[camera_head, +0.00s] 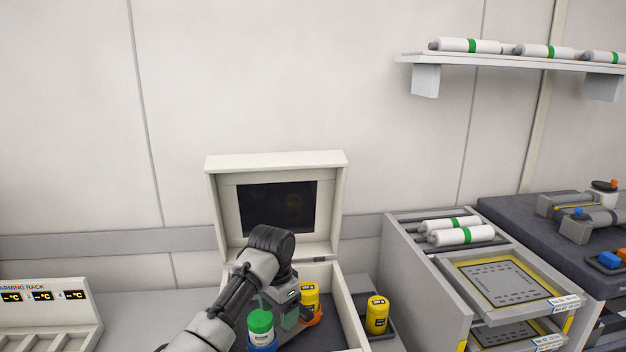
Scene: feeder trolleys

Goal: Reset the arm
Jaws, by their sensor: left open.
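My left arm reaches in from the bottom, and its left gripper (287,312) points down into an open white box (354,322). The gripper is open; its fingertips are partly hidden. A bottle with a green cap (261,322) and a blue base stands just left of the gripper. A yellow canister (310,297) with an orange base stands just right of it, partly covered by the hand. I cannot tell whether the gripper touches either. The box lid (279,162) stands raised, with a dark panel inside. My right gripper is not in view.
Another yellow canister (377,316) stands in a dark tray right of the box. A warming rack (45,318) stands at the left. Grey trolleys with drawers (505,281) and white cylinders (464,236) are at the right, below a wall shelf (520,62). The wall above the box is clear.

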